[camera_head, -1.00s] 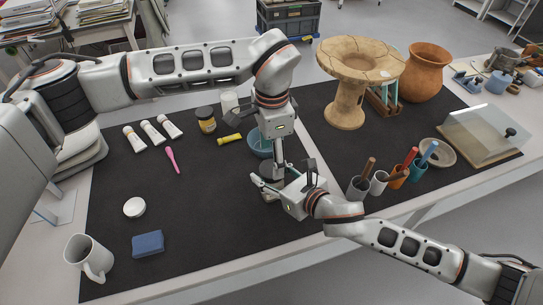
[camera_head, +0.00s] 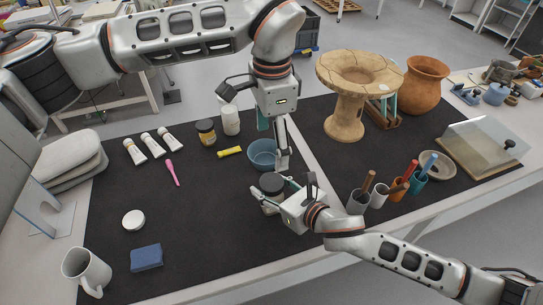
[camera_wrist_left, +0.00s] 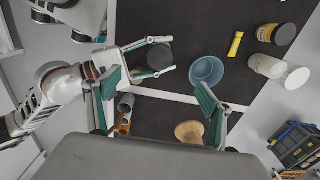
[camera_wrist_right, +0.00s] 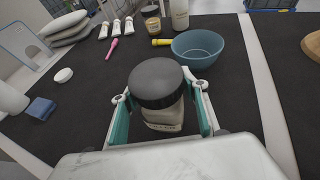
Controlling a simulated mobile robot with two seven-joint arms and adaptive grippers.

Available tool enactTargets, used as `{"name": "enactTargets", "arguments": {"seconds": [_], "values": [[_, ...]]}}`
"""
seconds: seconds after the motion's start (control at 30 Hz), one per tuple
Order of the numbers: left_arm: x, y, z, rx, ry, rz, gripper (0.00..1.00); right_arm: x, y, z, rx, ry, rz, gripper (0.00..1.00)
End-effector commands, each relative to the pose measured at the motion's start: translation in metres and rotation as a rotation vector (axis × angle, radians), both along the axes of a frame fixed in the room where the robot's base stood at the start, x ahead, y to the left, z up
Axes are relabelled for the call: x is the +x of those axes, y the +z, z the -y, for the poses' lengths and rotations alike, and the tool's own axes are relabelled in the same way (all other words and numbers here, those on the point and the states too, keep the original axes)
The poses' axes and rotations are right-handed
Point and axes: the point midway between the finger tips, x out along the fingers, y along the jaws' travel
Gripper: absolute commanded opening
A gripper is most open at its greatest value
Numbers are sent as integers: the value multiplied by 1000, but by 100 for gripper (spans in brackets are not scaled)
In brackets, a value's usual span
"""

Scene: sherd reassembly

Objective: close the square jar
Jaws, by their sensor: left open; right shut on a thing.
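The square jar (camera_wrist_right: 165,116) is pale with a label and stands upright between the fingers of my right gripper (camera_wrist_right: 161,98), which is shut on it. A round black lid (camera_wrist_right: 157,82) sits on top of the jar; it also shows in the head view (camera_head: 271,182) and in the left wrist view (camera_wrist_left: 160,57). I cannot tell whether the lid is screwed tight. My left gripper (camera_head: 254,125) is open and empty, raised above and behind the jar; its spread fingers also show in the left wrist view (camera_wrist_left: 160,92).
A blue bowl (camera_head: 262,155) stands just behind the jar. Several tool cups (camera_head: 380,194) stand right of my right gripper.

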Motion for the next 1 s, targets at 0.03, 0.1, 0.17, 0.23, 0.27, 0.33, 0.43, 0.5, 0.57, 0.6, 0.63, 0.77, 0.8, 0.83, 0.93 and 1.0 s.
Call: {"name": "enactTargets", "arguments": {"seconds": [0.03, 0.1, 0.17, 0.23, 0.27, 0.33, 0.43, 0.5, 0.57, 0.6, 0.63, 0.77, 0.8, 0.83, 0.93, 1.0], "values": [[0, 8, 0, -1, 0, 1, 81, 0, -2, 1, -3, -1, -3, 0], [0, 17, 0, 1, 0, 1, 81, 0, -2, 1, -3, -1, -3, 0], [0, 22, 0, 1, 0, 1, 81, 0, -2, 1, -3, -1, -3, 0], [0, 27, 0, 1, 0, 0, 81, 0, -2, 1, -3, -1, -3, 0], [0, 28, 0, 1, 0, 0, 81, 0, -2, 1, -3, -1, -3, 0], [0, 29, 0, 1, 0, -1, 81, 0, -2, 1, -3, -1, -3, 0], [-1, 29, 0, 0, 0, -2, 81, 0, -2, 1, -3, -1, -3, 0], [-1, 29, 0, 0, 0, -2, 81, 0, -2, 1, -3, -1, -3, 0], [-1, 29, 0, 1, 0, -1, 81, 0, -2, 1, -3, -1, -3, 0], [-1, 29, 0, 1, 0, -1, 81, 0, -2, 1, -3, -1, -3, 49], [-1, 29, 0, 1, -1, -1, 81, 0, -2, 1, -3, -1, -3, 57], [-1, 29, 0, 1, -1, -1, 81, 0, -1, 1, -2, -1, -1, 64], [-1, 29, 0, 1, 0, -1, 81, 0, -1, 0, -2, -1, -1, 64], [-1, 29, 0, 1, 0, -1, 81, 0, -1, 0, -2, -1, -1, 64], [-1, 29, 0, 1, 0, -1, 81, 0, -1, 0, -1, 0, -1, 64], [-1, 29, 0, 1, -1, -1, 81, -1, 0, 1, -1, 0, -1, 64]]}}
